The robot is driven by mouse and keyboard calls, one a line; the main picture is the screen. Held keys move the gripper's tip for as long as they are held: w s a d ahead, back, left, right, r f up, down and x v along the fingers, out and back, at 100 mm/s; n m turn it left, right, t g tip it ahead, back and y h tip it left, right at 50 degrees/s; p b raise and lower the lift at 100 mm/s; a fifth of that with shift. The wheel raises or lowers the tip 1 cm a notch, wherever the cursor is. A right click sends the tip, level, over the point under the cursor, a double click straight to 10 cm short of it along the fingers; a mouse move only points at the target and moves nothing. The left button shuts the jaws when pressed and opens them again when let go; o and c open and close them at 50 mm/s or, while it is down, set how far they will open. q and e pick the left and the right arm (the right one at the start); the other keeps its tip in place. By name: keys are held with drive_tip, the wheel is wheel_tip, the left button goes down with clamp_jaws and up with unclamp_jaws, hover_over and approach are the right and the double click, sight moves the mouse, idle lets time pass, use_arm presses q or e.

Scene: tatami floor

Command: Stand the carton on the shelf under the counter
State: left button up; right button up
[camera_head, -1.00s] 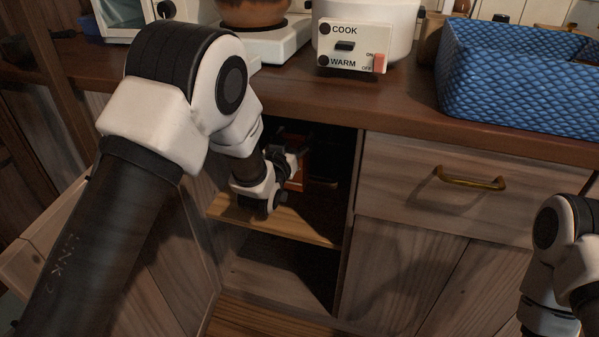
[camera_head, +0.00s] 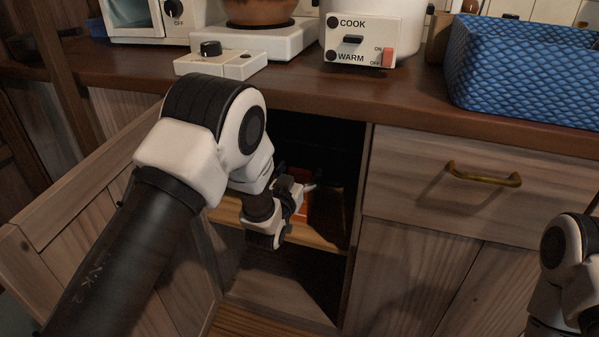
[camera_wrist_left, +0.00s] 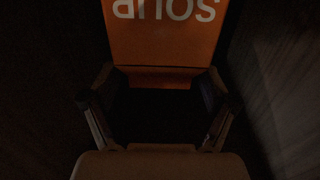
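The orange-red carton (camera_head: 304,204) is inside the open cabinet under the counter, just above or on the wooden shelf (camera_head: 325,237). I cannot tell whether its bottom touches the board. My left gripper (camera_head: 305,188) reaches into the opening and partly hides the carton. In the left wrist view the carton (camera_wrist_left: 165,40) shows white upside-down lettering, and the fingers of my left gripper (camera_wrist_left: 160,72) lie at its two side edges, apparently shut on it. This view is very dark. My right gripper is out of view; only part of my right arm shows at the lower right.
The cabinet door (camera_head: 95,215) stands open at the left. A drawer with a brass handle (camera_head: 484,174) is right of the opening. On the counter (camera_head: 420,92) stand a cooker (camera_head: 365,42), a white stove (camera_head: 262,42) and a blue basket (camera_head: 520,75). A lower compartment lies below the shelf.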

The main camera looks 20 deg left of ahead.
use_arm(q)
drive_tip(key=shift+r, duration=0.1)
drive_tip(key=shift+s, duration=0.2)
drive_tip(key=s+p, duration=0.3)
drive_tip(key=s, duration=0.8)
drive_tip(key=shift+s+a, duration=0.25)
drive_tip(key=shift+s, duration=0.1)
